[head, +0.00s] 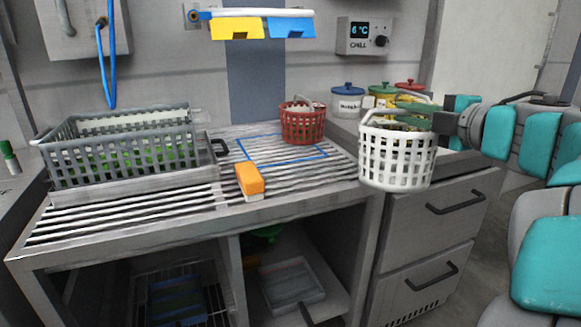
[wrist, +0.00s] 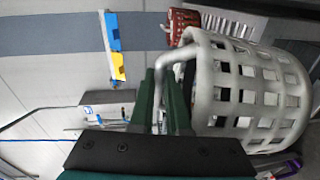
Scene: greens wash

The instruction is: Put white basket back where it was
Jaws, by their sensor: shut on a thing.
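The white basket (head: 397,158) hangs upright from its handle in my gripper (head: 420,106), in front of the counter's right part. In the wrist view the white basket (wrist: 250,92) fills the right side, and its handle passes between the green fingers of my gripper (wrist: 168,85). The gripper is shut on the handle. A blue outlined rectangle (head: 243,149) is marked on the slatted counter. A red basket (head: 303,123) stands at that outline's back right part; it also shows in the wrist view (wrist: 182,22). The white basket's contents are mostly hidden.
A grey crate (head: 120,150) with green contents stands in a tray on the left. An orange and white block (head: 249,181) lies on the slats (head: 190,190). Lidded jars (head: 347,100) stand at the back right. Yellow and blue tags (head: 237,28) hang above. Slats inside the outline's front are bare.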

